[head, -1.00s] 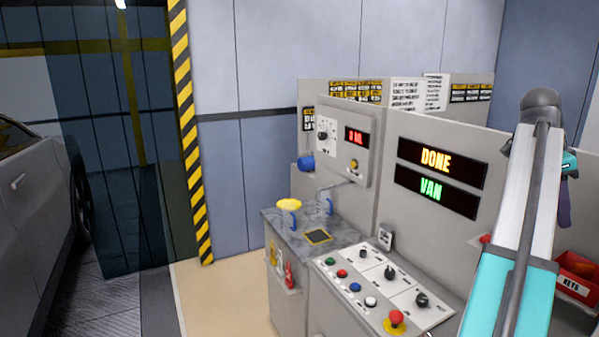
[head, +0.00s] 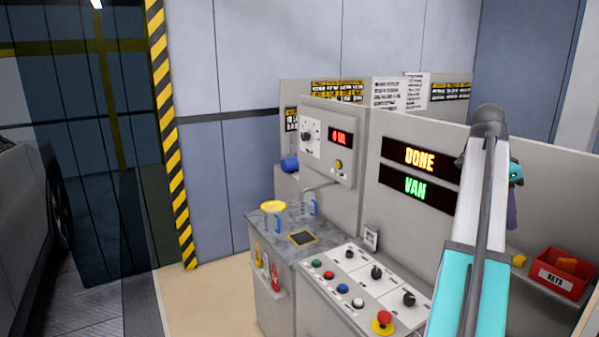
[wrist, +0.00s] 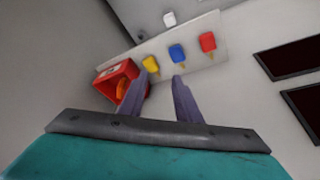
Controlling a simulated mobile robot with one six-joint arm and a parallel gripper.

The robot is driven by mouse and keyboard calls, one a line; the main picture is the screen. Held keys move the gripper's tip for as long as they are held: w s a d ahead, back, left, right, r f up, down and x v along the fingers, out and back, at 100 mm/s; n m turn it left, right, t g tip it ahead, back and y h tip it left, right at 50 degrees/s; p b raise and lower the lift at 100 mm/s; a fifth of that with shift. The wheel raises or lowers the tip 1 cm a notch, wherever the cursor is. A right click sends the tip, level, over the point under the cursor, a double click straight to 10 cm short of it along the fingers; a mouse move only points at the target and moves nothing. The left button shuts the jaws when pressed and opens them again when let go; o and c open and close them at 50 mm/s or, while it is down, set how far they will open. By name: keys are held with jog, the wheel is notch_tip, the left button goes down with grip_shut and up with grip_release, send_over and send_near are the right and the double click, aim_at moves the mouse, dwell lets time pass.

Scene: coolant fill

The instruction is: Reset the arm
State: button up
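My arm rises at the right of the head view, in front of the grey panel. My gripper (wrist: 162,80) shows in the wrist view as two purple fingers held apart with nothing between them. I cannot tell whether the fingers touch anything.
A red bin labelled KEYS (head: 566,284) sits right of my arm. The display (head: 419,157) reads DONE, the one below (head: 415,186) VAN. A control desk with a red stop button (head: 384,318), a counter with a yellow funnel (head: 273,206) and a grey vehicle (head: 22,240) stand leftward.

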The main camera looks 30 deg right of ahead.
jog(key=w+a+f+n+t, duration=0.1)
jog(key=w+a+f+n, duration=0.4)
jog(key=w+a+f, duration=0.55)
jog(key=w+a+f+n+t, duration=0.1)
jog(key=w+a+f+n, duration=0.5)
jog(key=w+f, duration=0.75)
jog(key=w+a+f+n+t+y, duration=0.15)
jog(key=a+f+n, duration=0.25)
jog(key=a+f, duration=0.85)
jog(key=w+a+f+n+g+y, duration=0.15)
jog(key=a+f+n, duration=0.25)
jog(key=a+f, duration=0.9)
jog(key=s+a+f+n, duration=0.3)
jog(key=a+f, duration=0.1)
jog(key=a, duration=0.6)
jog(key=s+a+f+n, duration=0.2)
jog(key=s+a+f, duration=0.15)
jog(key=a, duration=0.55)
jog(key=s+f+g+b, duration=0.5)
jog(key=s+f+b, duration=0.3)
jog(key=s+f, duration=1.7)
jog(key=shift+f, duration=0.35)
